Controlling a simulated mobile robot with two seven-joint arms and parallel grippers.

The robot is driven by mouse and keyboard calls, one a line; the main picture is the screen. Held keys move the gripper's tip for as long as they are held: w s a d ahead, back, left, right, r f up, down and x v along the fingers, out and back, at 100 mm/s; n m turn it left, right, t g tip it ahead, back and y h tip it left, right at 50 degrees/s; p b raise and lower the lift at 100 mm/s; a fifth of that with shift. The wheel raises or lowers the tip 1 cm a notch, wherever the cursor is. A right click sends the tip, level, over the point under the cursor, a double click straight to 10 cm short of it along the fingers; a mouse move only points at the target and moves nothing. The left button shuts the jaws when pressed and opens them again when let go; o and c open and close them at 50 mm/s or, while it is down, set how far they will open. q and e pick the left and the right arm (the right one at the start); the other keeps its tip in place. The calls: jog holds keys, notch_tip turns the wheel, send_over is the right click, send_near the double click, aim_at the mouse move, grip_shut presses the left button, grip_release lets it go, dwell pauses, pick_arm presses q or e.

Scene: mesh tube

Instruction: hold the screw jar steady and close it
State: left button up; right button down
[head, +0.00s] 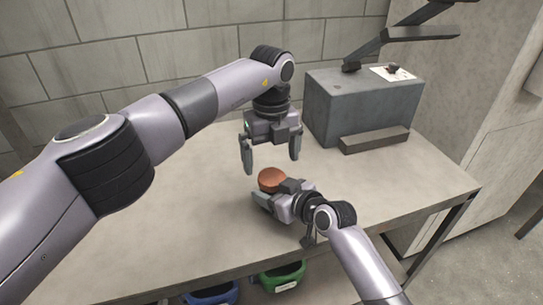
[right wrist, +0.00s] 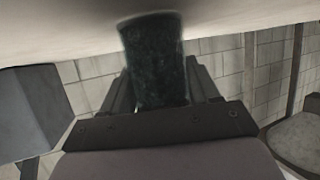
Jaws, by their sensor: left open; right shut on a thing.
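The screw jar stands on the table with its copper-brown lid (head: 271,179) on top in the head view. Its dark glassy body (right wrist: 157,62) shows in the right wrist view between the fingers. My right gripper (head: 268,197) is shut on the jar from the front right and hides much of its body. My left gripper (head: 270,160) points down with its fingers apart, empty, just above and behind the lid. I cannot tell how tightly the lid sits.
A large grey box (head: 363,108) stands at the back right of the table (head: 185,195), with a low grey block (head: 375,140) before it. A green bin (head: 283,276) and a blue bin (head: 211,294) are below the front edge. The table's left part is clear.

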pick_arm(q)
notch_tip(320, 180, up, 12)
jog(key=shift+f, duration=0.15)
dwell(0.4)
pick_arm(e)
jog(key=shift+c, duration=0.8)
grip_release()
jog(key=shift+s+d, duration=0.1)
pick_arm(q)
jog(key=shift+r, duration=0.2)
pick_arm(e)
jog(key=shift+v, duration=3.45)
